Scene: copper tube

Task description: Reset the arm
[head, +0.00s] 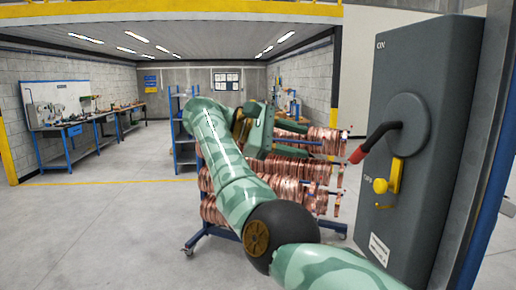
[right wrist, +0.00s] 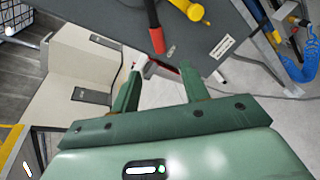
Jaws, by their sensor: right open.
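My right arm comes in from the bottom right of the head view and bends up over a rack of copper tubes. Its green gripper (head: 276,140) shows in front of the tubes (head: 318,168). In the right wrist view the two fingers of my right gripper (right wrist: 160,72) are apart, with nothing held between them. Beyond the fingertips is a dark grey switch box (right wrist: 225,35); it also stands at the right of the head view (head: 437,120). Its red-tipped lever (head: 372,142) is apart from the gripper. My left gripper is not in view.
The copper tubes hang in coils on a blue wheeled rack (head: 226,234). A yellow knob (head: 381,186) juts from the switch box. Workbenches (head: 75,130) and a blue shelf (head: 184,140) stand further back. The floor at left is clear.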

